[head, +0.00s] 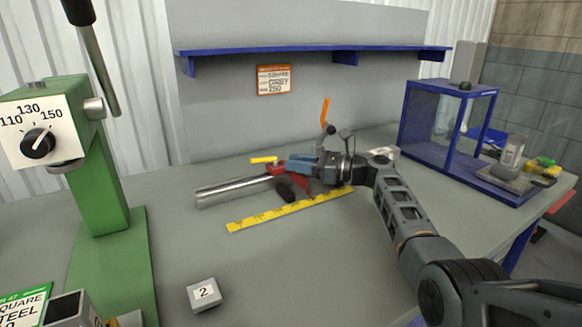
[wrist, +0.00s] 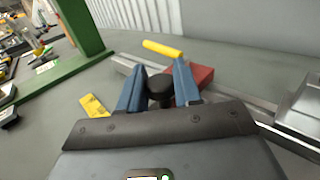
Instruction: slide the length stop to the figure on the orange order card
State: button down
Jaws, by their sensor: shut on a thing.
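The orange order card (head: 274,80) hangs on the back panel below the blue shelf; its bottom line seems to read 250, the small print is unclear. The length stop is a red block (head: 276,170) on a grey metal rail (head: 232,189), with a yellow lever (head: 263,160) on top. My gripper (wrist: 159,88) is shut on the stop's black knob (wrist: 160,84), its blue fingers on either side, beside the red block (wrist: 190,75). The yellow scale (head: 285,211) lies along the front of the rail; its figures are too small to read.
A green machine (head: 103,215) with a dial stands at the left. A small block marked 2 (head: 204,294) lies on the front of the table. A blue-framed enclosure (head: 437,128) stands at the right. An orange-handled lever (head: 325,112) rises behind my gripper.

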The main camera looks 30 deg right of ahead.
jog(key=shift+w+d+r, duration=0.1)
jog(key=shift+r, duration=0.4)
jog(key=c, duration=0.9)
grip_release()
jog(key=shift+o, duration=0.2)
jog(key=shift+f, duration=0.2)
jog(key=shift+v, duration=3.9)
